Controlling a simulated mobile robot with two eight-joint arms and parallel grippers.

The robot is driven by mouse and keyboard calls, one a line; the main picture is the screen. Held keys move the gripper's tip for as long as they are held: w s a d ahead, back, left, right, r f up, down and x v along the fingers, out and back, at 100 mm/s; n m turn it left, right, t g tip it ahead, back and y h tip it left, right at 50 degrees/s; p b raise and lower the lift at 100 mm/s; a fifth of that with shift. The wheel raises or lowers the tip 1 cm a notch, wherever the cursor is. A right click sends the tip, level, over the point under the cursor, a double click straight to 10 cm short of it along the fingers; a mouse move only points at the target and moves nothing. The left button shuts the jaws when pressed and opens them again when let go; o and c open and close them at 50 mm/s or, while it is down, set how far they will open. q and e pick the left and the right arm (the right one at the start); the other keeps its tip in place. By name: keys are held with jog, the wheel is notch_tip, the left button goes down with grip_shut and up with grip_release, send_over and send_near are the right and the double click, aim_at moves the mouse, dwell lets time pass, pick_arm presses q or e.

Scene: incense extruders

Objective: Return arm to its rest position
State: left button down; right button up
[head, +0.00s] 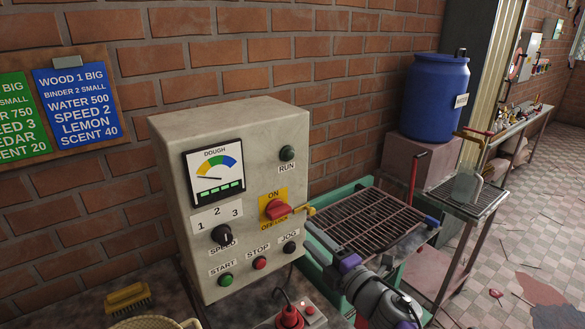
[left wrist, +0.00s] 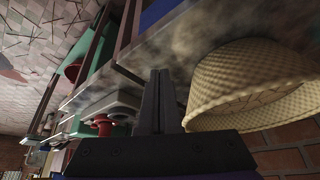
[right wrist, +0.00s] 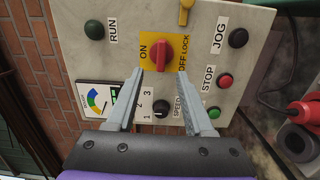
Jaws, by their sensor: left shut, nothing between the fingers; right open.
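My right gripper (head: 320,244) is in front of the right side of the grey control box (head: 170,165). In the right wrist view its two fingers (right wrist: 165,80) are spread and empty, facing the panel, with the red ON/OFF LOCK switch (right wrist: 161,50) beyond them. In the head view the red switch handle (head: 278,209) lies roughly crosswise on its yellow plate. Whether the fingers touch the panel cannot be told. My left gripper (left wrist: 160,74) shows only in the left wrist view, with its fingers together and empty, beside a woven basket (left wrist: 235,85).
A green-framed rack with a dark grid (head: 365,220) stands right of the box, near my right arm. A blue barrel (head: 434,97) stands behind it. A brush (head: 127,298) and the basket (head: 150,322) lie at the lower left. A red plug-like part (head: 289,317) is at the bottom.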

jog(key=s+d+f+m+h+p, duration=0.1)
jog(key=s+d+f+m+h, duration=0.2)
jog(key=d+m+h, duration=0.35)
jog(key=s+d+f+m+h, duration=0.2)
jog(key=s+d+m+h, duration=0.2)
jog(key=d+m, duration=0.4)
jog(key=s+a+f+m+g+y+p, duration=0.1)
jog(key=s+a+f+m+g, duration=0.2)
jog(key=s+f+m+g, duration=0.6)
jog(key=s+f+g, duration=0.1)
jog(key=s+f, duration=0.5)
jog(key=s, duration=0.3)
jog(key=shift+a+f, duration=0.15)
jog(key=shift+s, duration=0.1)
